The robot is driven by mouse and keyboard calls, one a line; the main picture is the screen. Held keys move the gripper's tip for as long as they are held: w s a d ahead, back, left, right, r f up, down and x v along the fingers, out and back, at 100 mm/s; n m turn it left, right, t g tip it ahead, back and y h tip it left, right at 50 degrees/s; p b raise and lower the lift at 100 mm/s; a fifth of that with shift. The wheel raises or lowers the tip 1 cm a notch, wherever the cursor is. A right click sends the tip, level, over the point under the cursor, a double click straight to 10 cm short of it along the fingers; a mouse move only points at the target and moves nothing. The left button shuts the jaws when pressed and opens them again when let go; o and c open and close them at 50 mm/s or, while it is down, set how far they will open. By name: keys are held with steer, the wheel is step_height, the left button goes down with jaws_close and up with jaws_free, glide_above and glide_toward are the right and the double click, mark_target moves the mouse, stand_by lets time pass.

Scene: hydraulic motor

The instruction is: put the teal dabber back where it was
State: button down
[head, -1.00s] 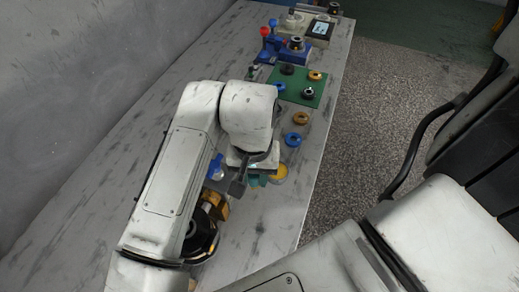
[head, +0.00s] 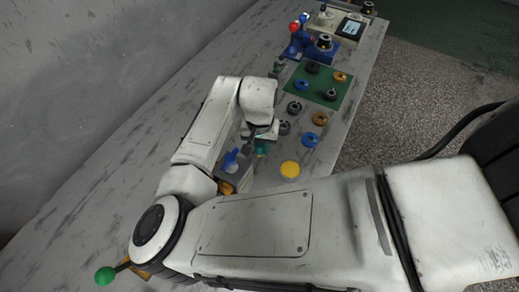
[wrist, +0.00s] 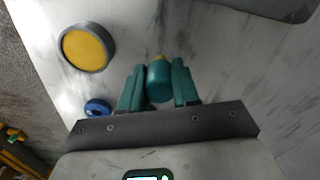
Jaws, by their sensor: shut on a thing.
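My gripper (wrist: 157,84) is shut on the teal dabber (wrist: 159,80), a short rounded teal body with a yellow tip, held between two teal fingers in the wrist view. In the head view my gripper (head: 263,147) is over the grey table, to the upper left of a round yellow pad (head: 290,169) and apart from it. The pad has a grey rim and also shows in the wrist view (wrist: 87,47). The dabber cannot be told from the fingers in the head view.
A blue part (head: 231,160) is close left of my gripper, with an orange-brown block (head: 226,187) below it. Several rings, one blue (head: 309,139), lie to the right. Beyond is a green mat (head: 326,92) with rings, then a blue fixture (head: 316,46). The table's left is clear.

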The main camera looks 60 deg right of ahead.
mark_target(259, 152)
steer(key=shift+w+d+f, duration=0.1)
steer(key=shift+d+f, duration=0.05)
steer(key=shift+f, duration=0.1)
steer(key=shift+w+d+f+p, duration=0.1)
steer(key=shift+f+p, duration=0.4)
steer(key=shift+f, duration=1.2)
steer(key=shift+f, duration=0.15)
steer(key=c, duration=0.8)
jaws_free()
